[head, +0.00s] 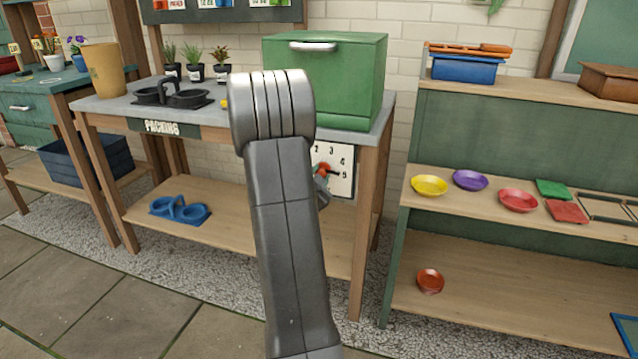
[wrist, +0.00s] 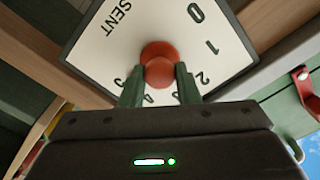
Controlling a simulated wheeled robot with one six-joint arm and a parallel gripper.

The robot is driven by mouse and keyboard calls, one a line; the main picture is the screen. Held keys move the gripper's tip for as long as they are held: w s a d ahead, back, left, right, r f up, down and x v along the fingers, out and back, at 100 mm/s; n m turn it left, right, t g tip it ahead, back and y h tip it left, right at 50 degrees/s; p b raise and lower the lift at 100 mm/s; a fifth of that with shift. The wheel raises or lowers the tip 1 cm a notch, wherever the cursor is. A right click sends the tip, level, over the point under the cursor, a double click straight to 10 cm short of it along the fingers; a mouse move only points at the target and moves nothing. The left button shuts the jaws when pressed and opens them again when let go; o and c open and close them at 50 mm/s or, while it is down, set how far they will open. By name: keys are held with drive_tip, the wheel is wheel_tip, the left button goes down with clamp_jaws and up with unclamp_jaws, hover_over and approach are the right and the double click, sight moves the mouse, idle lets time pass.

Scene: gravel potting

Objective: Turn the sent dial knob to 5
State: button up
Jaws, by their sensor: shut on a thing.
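The sent dial is a white plate (head: 343,185) on the front of the packing bench, partly hidden behind my arm. In the wrist view the plate (wrist: 112,52) shows SENT and numbers from 0 to 5, some partly covered by my fingers. Its round red-orange knob (wrist: 158,58) sits between the two green fingers of my gripper (wrist: 158,73), which is shut on it. In the head view the red knob (head: 325,169) shows just right of my arm, with a small dark pointer seeming to reach right. I cannot read its exact number.
The packing bench (head: 205,118) holds a green box (head: 325,85), small potted plants and a black tray. A shelf unit (head: 470,205) with coloured saucers stands to the right. A blue holder (head: 180,210) lies on the bench's lower shelf. Paving in front is clear.

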idle(0.3)
drive_tip(key=o, duration=1)
drive_tip(key=shift+c, duration=0.2)
drive_tip(key=p+v, duration=0.2)
drive_tip(key=v, duration=1.2)
drive_tip(key=shift+w, duration=0.1)
